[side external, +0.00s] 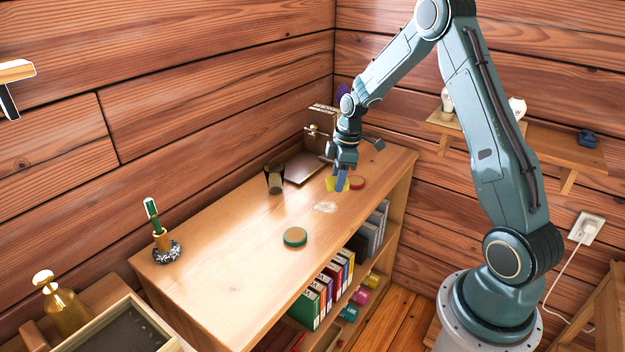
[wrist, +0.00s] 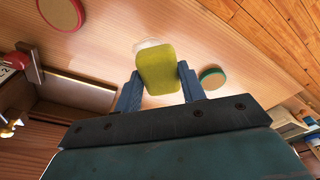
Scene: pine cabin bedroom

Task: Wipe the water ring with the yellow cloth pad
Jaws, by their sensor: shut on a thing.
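The yellow cloth pad (wrist: 160,70) is held between the two blue fingers of my gripper (wrist: 162,88) in the wrist view. In the side view my gripper (side external: 342,182) points down over the far part of the cabinet top, with the yellow pad (side external: 331,184) partly hidden by a finger. The water ring (side external: 325,207) is a pale patch on the wood, just nearer the camera than the pad. In the wrist view the ring (wrist: 150,45) shows just beyond the pad and is partly covered by it. I cannot tell whether the pad touches the wood.
A green-rimmed round coaster (side external: 295,237) lies nearer the camera. A red-rimmed one (side external: 356,182) lies beside my gripper. A dark glass (side external: 274,180) and a brown tray (side external: 308,168) stand to the left. The middle left top is clear.

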